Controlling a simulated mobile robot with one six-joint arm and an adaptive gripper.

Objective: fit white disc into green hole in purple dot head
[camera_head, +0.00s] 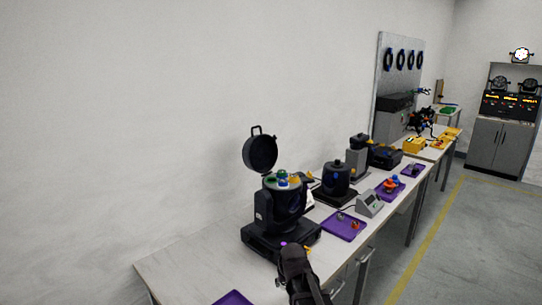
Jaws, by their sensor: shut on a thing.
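A black moving head (265,208) stands on the near bench with its round lid (260,153) swung up. A purple dot (284,243) shows at the front of its base. Its open top (284,182) carries small green, blue, white and yellow parts, too small to tell holes from discs. My gripper (292,250) is low in front of the base, seen from behind, and appears below and in front of the open top. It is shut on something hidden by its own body. I cannot make out the white disc in its jaws.
A purple tray (344,226) with small parts lies right of the head, with a grey sloped box (370,204) beyond. Another purple tray (233,299) shows at the bottom edge. A second black head (336,180) stands farther back. The bench's left end (185,262) is bare.

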